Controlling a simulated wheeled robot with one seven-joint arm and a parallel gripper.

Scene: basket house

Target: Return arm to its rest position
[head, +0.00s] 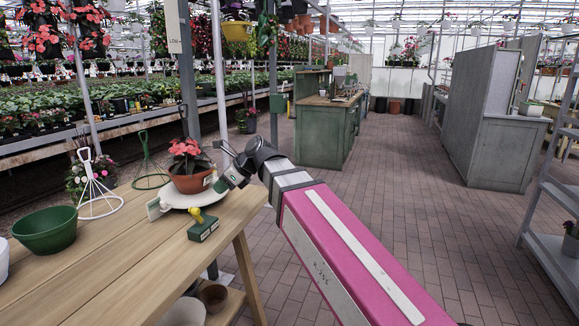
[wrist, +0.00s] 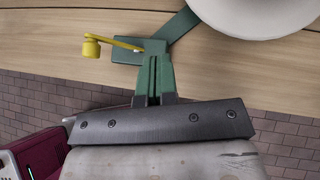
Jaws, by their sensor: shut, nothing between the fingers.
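My arm reaches out to the left with its magenta forearm across the head view. My gripper (head: 219,186) is at the right edge of the wooden table (head: 120,268), beside a terracotta pot (head: 188,183) with a red-flowered plant. In the wrist view the two green fingers of my gripper (wrist: 155,68) are together with no object visible between them. The pot stands on a white round dish (head: 178,201). That dish also shows at the top right of the wrist view (wrist: 265,18). I cannot tell whether the fingers touch anything.
A green block with a yellow knob (head: 203,225) lies near the fingers. A green bowl (head: 46,229) and a white wire stand (head: 97,190) are farther left. A green cabinet (head: 323,135) and grey partition (head: 490,110) stand beyond. The brick aisle (head: 400,190) is clear.

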